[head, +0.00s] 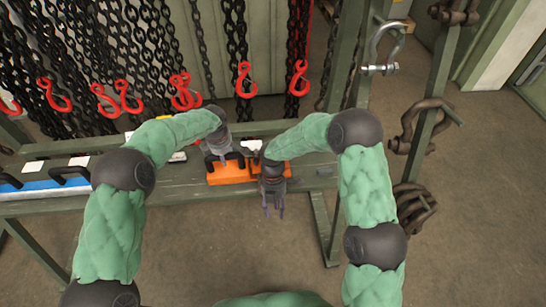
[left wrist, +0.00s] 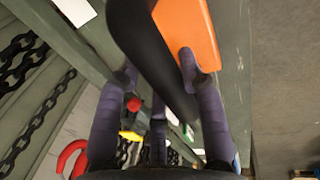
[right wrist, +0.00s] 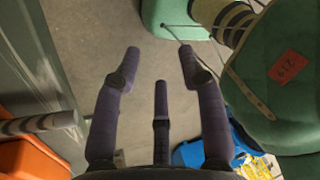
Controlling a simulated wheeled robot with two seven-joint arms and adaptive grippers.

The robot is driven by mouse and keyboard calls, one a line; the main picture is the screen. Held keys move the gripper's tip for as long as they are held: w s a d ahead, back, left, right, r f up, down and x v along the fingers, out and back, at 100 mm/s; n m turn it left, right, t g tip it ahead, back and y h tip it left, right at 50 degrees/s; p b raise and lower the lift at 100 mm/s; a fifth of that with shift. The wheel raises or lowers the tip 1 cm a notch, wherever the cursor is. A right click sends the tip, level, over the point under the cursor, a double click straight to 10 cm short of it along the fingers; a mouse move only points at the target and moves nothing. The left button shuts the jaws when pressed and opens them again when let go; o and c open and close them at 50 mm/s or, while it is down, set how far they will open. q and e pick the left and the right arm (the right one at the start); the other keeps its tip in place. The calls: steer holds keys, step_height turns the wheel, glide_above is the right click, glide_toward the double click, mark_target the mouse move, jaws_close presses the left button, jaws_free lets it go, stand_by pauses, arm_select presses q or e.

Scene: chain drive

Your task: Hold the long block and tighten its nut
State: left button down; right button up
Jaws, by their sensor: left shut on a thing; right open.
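The long orange block (head: 230,172) lies on the green bench, with black handles on top. My left gripper (head: 222,158) is over its left part. In the left wrist view, the left fingers (left wrist: 158,72) are shut around a black handle (left wrist: 145,45) beside the orange surface (left wrist: 188,30). My right gripper (head: 273,205) is open and empty, pointing down just in front of the bench edge. In the right wrist view its fingers (right wrist: 160,55) are spread over bare floor. The orange block (right wrist: 35,160) shows there at lower left, near a grey banded rod (right wrist: 40,123). I cannot make out the nut.
A blue and white block (head: 45,187) with black handles lies on the bench (head: 185,187) at the left. Black chains (head: 110,45) and red hooks (head: 245,80) hang behind. A large shackle (head: 385,45) hangs from the frame at the right. The floor in front is clear.

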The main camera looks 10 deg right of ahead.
steer(key=w+d+r+n+t, duration=0.1)
steer(key=w+r+n+t, duration=0.3)
steer(key=w+r+n, duration=0.95)
steer(key=w+f+m, duration=0.1)
steer(key=f, duration=0.1)
steer(key=w+f+m, duration=0.1)
steer(key=f, duration=0.1)
steer(key=w+f+m, duration=0.1)
steer(key=f+m, duration=0.1)
steer(key=shift+w+d+f, duration=0.15)
steer(key=shift+w+d, duration=0.05)
steer(key=shift+w, duration=0.15)
jaws_close()
